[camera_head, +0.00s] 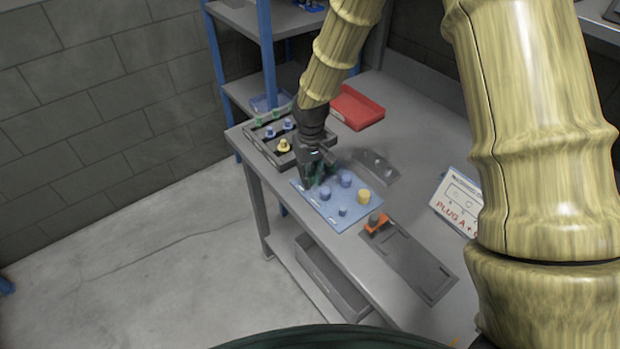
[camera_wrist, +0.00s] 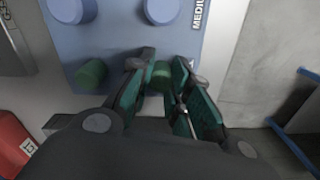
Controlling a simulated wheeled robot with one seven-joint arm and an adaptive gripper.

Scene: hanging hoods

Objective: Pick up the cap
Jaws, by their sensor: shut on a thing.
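A green cap (camera_wrist: 162,75) is between the teal-padded fingers of my gripper (camera_wrist: 160,82) in the wrist view. My gripper is shut on it, at the edge of a blue board (camera_wrist: 120,42). Whether the cap still touches the board I cannot tell. A second, darker green cap (camera_wrist: 92,72) stands on the board to the left, outside the fingers. In the head view my gripper (camera_head: 317,178) is low over the far left part of the blue board (camera_head: 362,214), and it hides the held cap there.
Blue caps (camera_head: 346,180) and a yellow cap (camera_head: 363,196) stand on the board close to my gripper. A dark rack (camera_head: 262,146) with small coloured pieces is behind it. A red tray (camera_head: 356,107), an orange piece (camera_head: 377,224) and a sign (camera_head: 455,207) are on the grey table.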

